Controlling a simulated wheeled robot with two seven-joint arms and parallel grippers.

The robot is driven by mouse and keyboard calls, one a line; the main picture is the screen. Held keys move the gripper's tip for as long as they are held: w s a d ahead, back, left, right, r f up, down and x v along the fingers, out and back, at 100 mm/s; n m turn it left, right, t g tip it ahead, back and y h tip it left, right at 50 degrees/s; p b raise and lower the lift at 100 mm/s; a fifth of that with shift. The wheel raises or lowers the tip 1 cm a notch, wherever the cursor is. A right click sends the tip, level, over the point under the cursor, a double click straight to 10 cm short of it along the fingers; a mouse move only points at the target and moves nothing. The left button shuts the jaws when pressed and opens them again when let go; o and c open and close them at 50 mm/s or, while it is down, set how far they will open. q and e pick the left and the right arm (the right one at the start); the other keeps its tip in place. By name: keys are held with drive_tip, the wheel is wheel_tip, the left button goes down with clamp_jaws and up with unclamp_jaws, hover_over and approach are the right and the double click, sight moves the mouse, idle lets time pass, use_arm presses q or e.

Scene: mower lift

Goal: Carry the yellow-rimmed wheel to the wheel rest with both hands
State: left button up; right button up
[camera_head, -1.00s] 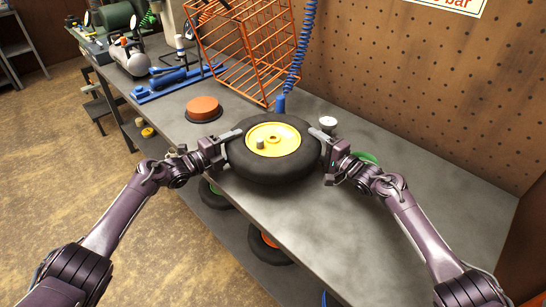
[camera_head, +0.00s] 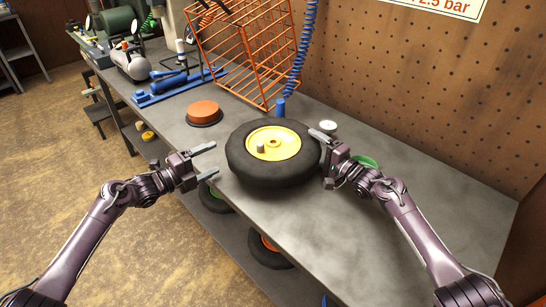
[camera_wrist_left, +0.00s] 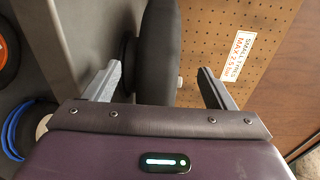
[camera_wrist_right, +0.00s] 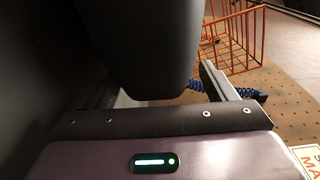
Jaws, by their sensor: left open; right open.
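The yellow-rimmed wheel (camera_head: 240,165), a fat black tyre, lies flat on the grey bench. My left gripper (camera_head: 208,162) is open and empty, just left of the tyre and apart from it. In the left wrist view the tyre (camera_wrist_left: 157,60) shows beyond the open fingers, with a smaller dark round part beside it. My right gripper (camera_head: 326,150) is open at the tyre's right edge; in the right wrist view the tyre (camera_wrist_right: 150,50) reaches between its fingers. Contact is unclear. I cannot tell which thing is the wheel rest; a black disc with an orange top (camera_head: 203,109) sits behind left.
An orange wire cage (camera_head: 245,50) and a blue coiled hose (camera_head: 300,50) are behind the wheel. A white round item (camera_head: 328,127) and a green disc (camera_head: 366,161) are near my right gripper. The bench's front right (camera_head: 350,240) is clear.

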drive_tip(key=shift+s+d, duration=0.1)
drive_tip(key=shift+d, duration=0.05)
use_arm(q)
drive_tip(key=v, duration=0.3)
drive_tip(key=shift+s+a, duration=0.1)
drive_tip(key=shift+a, duration=0.05)
use_arm(e)
drive_tip(key=v, duration=1.1)
drive_tip(key=shift+s+d, duration=0.15)
drive_tip(key=shift+s, duration=0.2)
